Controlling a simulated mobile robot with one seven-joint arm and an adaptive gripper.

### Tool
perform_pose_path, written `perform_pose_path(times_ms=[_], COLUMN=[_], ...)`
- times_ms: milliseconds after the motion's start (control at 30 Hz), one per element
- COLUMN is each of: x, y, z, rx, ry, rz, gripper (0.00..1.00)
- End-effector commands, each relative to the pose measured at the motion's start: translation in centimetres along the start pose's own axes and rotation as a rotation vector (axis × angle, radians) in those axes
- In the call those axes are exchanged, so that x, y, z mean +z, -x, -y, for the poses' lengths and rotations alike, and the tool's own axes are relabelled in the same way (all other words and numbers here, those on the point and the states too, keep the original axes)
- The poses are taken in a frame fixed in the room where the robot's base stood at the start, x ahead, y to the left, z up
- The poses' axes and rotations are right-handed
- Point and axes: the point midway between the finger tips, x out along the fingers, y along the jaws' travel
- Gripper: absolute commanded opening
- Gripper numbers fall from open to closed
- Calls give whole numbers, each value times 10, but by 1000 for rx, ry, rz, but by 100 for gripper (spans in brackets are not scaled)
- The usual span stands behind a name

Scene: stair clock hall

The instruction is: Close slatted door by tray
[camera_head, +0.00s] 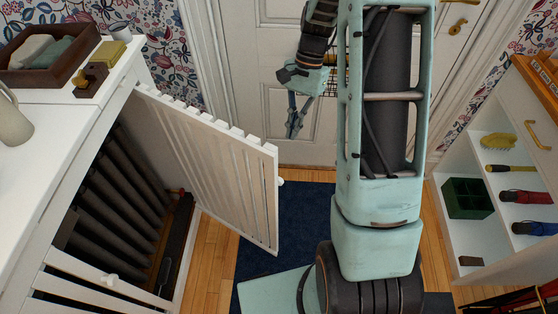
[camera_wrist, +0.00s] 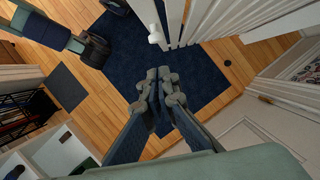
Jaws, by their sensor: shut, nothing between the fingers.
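The white slatted door (camera_head: 215,170) stands open, swung out from the white cabinet (camera_head: 60,150). A small white knob (camera_head: 281,181) sits on its free edge. The door also shows at the top of the wrist view (camera_wrist: 176,20), with its knob (camera_wrist: 156,38). The dark wooden tray (camera_head: 88,48) lies on the cabinet top, holding folded cloths. My gripper (camera_head: 294,132) is shut and empty, in the air beyond the door's free edge and apart from it. The wrist view shows my gripper's fingers (camera_wrist: 158,84) together above the blue rug, below the door in the picture.
Another slatted door (camera_head: 90,285) with a knob is at lower left; dark ribbed bars show inside the cabinet. A blue rug (camera_head: 305,215) covers the wood floor. A white panelled door (camera_head: 270,70) stands behind. Open shelves (camera_head: 490,190) with brushes and a green box are at right.

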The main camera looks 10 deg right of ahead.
Motion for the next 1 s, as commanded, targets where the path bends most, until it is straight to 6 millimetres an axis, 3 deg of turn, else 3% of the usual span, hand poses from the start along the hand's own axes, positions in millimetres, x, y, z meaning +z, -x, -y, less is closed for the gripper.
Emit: perform_pose_path(times_ms=[267,633,800,1000], x=[8,11,34,46], y=[-27,-106,-111,-116], z=[2,2,2,3], rx=[-6,-4,-6,-7], ry=[-15,-14,-13,-13], rz=[42,41,37,35], gripper=[0,0,0,0])
